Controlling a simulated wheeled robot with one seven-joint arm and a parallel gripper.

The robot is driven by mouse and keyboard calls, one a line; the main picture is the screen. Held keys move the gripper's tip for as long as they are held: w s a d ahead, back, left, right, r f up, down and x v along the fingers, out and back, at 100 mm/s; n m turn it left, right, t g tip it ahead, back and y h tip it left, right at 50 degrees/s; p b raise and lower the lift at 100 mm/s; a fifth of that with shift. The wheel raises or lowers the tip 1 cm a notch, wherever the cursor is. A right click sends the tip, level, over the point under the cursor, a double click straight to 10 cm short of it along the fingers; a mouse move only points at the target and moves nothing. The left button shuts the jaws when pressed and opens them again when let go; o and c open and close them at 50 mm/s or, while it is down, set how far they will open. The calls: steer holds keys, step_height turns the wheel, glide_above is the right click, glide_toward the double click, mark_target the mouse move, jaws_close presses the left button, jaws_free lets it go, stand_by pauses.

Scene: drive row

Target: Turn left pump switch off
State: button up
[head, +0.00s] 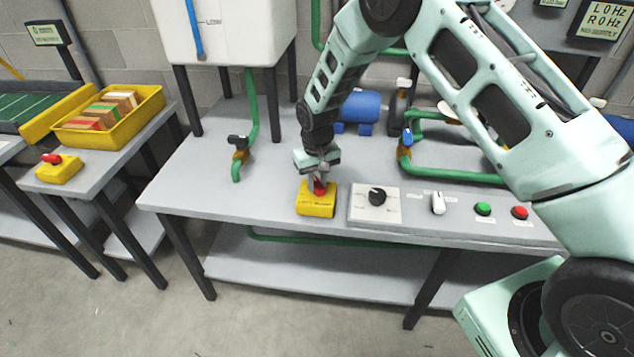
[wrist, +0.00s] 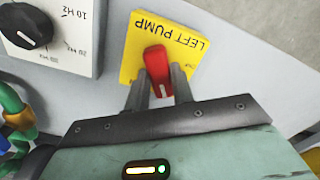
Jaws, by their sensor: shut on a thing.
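The left pump switch is a yellow box (head: 317,206) with a red knob (wrist: 157,66), near the front edge of the grey bench. In the wrist view its yellow plate (wrist: 190,28) reads LEFT PUMP, upside down. The red knob has a white mark at its end nearest my gripper. My gripper (head: 319,181) comes down from above on the switch. In the wrist view its two fingers (wrist: 160,88) are closed around the red knob, one on each side. The lettering beside the knob is too small to read fully.
A dial panel (head: 391,214) with a black knob sits just right of the switch. Further right are a white switch (head: 438,203), a green button (head: 483,209) and a red button (head: 520,212). A green pipe with valve (head: 238,155) stands left. Bare bench lies left of the switch.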

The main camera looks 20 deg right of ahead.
mark_target(317, 182)
steer(key=n, duration=0.5)
steer(key=shift+n+b, duration=0.3)
steer(key=shift+b, duration=0.05)
steer(key=n, duration=0.5)
steer(key=shift+n, duration=0.3)
steer(key=o, duration=1)
steer(key=shift+r, duration=0.1)
step_height(317, 182, up, 17)
steer(key=shift+r+b, duration=0.15)
steer(key=shift+b, duration=0.6)
